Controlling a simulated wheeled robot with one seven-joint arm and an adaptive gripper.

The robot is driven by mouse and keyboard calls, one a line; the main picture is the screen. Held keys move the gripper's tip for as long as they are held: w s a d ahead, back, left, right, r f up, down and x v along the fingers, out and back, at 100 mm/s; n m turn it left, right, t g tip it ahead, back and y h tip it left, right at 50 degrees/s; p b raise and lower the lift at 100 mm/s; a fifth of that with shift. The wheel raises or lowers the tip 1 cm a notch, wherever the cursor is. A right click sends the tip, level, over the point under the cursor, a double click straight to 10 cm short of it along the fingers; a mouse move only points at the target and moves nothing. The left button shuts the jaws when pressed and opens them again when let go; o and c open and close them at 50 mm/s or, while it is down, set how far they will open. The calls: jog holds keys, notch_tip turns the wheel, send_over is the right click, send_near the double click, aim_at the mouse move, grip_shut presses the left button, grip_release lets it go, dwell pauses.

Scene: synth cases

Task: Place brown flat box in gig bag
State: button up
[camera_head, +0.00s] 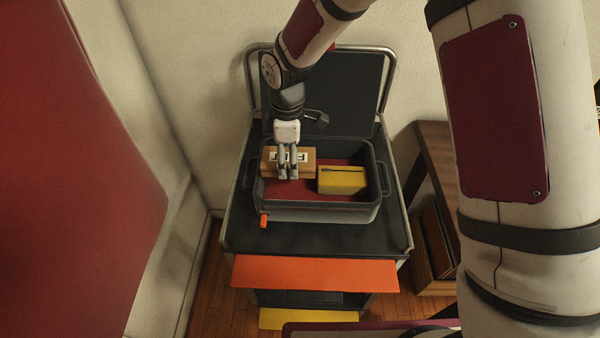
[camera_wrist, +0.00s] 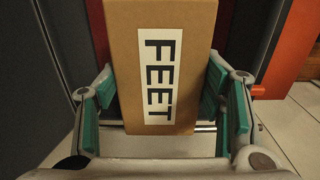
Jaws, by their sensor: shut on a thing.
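The brown flat box (camera_head: 306,163) is at the back left of the gig bag's opening in the head view. In the wrist view the brown box (camera_wrist: 193,70) bears a white label reading "FEET". My gripper (camera_head: 288,174) reaches down from above and is shut on the box; its teal-padded fingers (camera_wrist: 163,100) stand on either side of it. Whether the box touches the bag floor cannot be told.
A yellow box (camera_head: 342,180) lies in the bag's right side, close to the brown box. The bag stands on a dark cart (camera_head: 310,238) with an orange sheet (camera_head: 315,273) at its front. A wooden table (camera_head: 436,150) is on the right; a wall is behind.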

aim_at(291, 184)
jog(key=shift+f, duration=3.45)
jog(key=shift+f, duration=0.1)
jog(key=o, duration=1.2)
notch_tip(291, 184, up, 12)
jog(key=shift+r, duration=0.1)
